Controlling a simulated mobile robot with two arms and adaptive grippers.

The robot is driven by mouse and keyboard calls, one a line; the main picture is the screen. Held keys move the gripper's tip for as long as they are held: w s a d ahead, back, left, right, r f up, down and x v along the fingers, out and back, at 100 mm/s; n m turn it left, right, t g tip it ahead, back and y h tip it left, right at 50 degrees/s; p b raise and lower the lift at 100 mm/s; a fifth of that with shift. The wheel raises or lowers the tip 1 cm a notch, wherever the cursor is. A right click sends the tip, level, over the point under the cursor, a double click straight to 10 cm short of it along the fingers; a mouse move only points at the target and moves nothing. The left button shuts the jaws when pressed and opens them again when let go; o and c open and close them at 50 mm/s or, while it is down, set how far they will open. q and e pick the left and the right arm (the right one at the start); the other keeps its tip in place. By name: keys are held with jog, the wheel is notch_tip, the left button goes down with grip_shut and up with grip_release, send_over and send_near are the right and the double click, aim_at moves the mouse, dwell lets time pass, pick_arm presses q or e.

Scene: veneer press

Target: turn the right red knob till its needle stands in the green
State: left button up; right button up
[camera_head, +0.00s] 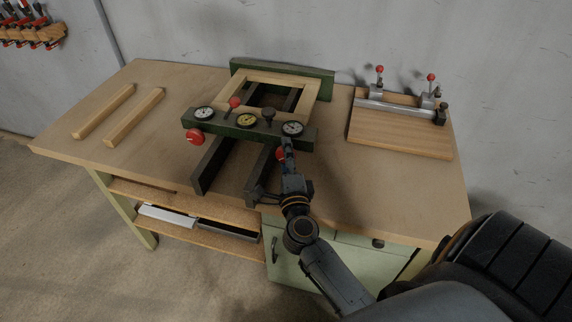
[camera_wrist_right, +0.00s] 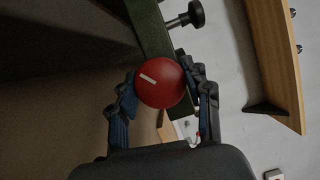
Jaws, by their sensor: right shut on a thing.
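The right red knob (camera_wrist_right: 162,84) sits between the fingers of my right gripper (camera_wrist_right: 162,98) in the right wrist view, with a white mark on its face. My right gripper is shut on it. In the head view, the right gripper (camera_head: 284,160) is at the front of the green press beam (camera_head: 222,129), and a bit of the red knob (camera_head: 280,154) shows beside it. The right gauge (camera_head: 292,128) stands above the knob; its needle is too small to read. My left gripper is not in view.
Two wooden strips (camera_head: 134,117) lie at left. A wooden board with clamps (camera_head: 400,134) is at right.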

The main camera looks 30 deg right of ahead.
jog(key=m+b, duration=0.1)
jog(key=b, duration=0.1)
jog(key=m+h+b, duration=0.1)
jog(key=m+b, duration=0.1)
jog(key=m+t+h+b, duration=0.1)
jog(key=m+b, duration=0.1)
jog(key=shift+f+b, duration=0.35)
jog(key=shift+r+m+h+b, duration=0.2)
jog(key=shift+m+h+b, duration=0.3)
jog(key=shift+m+b, duration=0.6)
jog(key=o, duration=1.2)
jog(key=shift+r, duration=0.1)
jog(key=v, duration=1.2)
